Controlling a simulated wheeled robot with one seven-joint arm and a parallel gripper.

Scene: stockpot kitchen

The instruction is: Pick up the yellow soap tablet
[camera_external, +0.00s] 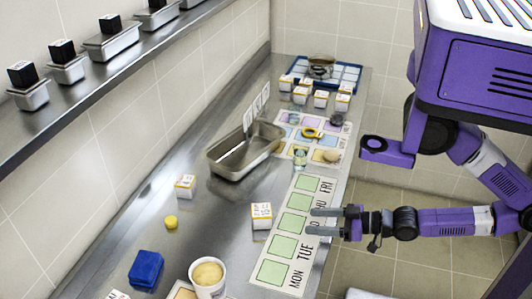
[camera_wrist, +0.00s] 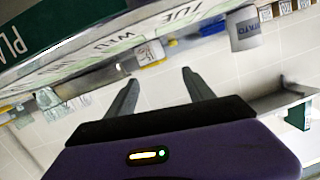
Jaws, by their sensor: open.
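A small round yellow piece (camera_external: 171,222), which looks like the yellow soap tablet, lies on the steel counter (camera_external: 205,255) in the external view. It is left of a white box with a yellow base (camera_external: 262,215). My gripper (camera_external: 311,221) is open and empty, with its fingers pointing left near the strip of green day squares (camera_external: 291,222). It is well to the right of the yellow piece, with the white box between. In the wrist view my gripper (camera_wrist: 160,77) shows two spread fingers with nothing between them.
A blue block (camera_external: 146,268) and a white tub (camera_external: 208,279) stand at the near end. A smaller white box (camera_external: 185,186) stands behind the yellow piece. A steel tray (camera_external: 240,164) sits farther along. A shelf (camera_external: 75,97) with small pans runs along the left wall.

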